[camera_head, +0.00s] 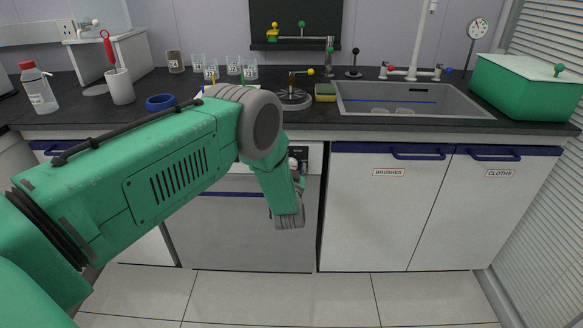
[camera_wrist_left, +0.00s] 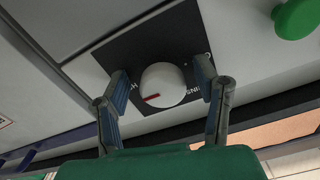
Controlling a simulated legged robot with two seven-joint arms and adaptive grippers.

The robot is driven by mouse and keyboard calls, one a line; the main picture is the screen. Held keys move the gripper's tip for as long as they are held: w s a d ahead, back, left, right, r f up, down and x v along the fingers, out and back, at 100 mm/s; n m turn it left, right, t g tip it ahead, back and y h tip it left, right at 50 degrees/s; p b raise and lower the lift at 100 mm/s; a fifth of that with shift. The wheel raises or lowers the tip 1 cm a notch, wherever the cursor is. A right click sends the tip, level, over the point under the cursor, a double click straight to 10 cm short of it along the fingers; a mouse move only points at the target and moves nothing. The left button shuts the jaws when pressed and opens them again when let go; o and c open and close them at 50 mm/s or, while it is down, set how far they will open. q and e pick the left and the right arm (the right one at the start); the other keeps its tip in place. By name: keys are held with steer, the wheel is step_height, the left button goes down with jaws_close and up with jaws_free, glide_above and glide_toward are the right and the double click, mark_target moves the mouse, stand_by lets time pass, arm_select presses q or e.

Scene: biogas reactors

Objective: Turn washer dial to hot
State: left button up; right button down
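The washer (camera_head: 240,235) is the steel-fronted machine under the counter in the head view, mostly behind my left arm. Its white round dial (camera_wrist_left: 168,84) with a red pointer mark shows in the wrist view on a dark square plate (camera_wrist_left: 125,50). The red mark points to the left in that view. Lettering on the plate is partly hidden by the fingers. My left gripper (camera_wrist_left: 161,76) is open, with one finger on each side of the dial and a visible gap to it. In the head view the left gripper is mostly hidden by the arm. My right gripper is not in view.
A round green knob (camera_wrist_left: 296,17) sits on the panel near the dial. A blue handle runs across the washer front. Cupboards labelled BRUSHES (camera_head: 365,215) and CLOTHS (camera_head: 500,200) stand to the right, under a sink (camera_head: 410,98). The floor in front is clear.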

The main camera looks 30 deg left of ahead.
arm_select(q)
steer(key=v, duration=1.2)
steer(key=shift+w+f, duration=0.1)
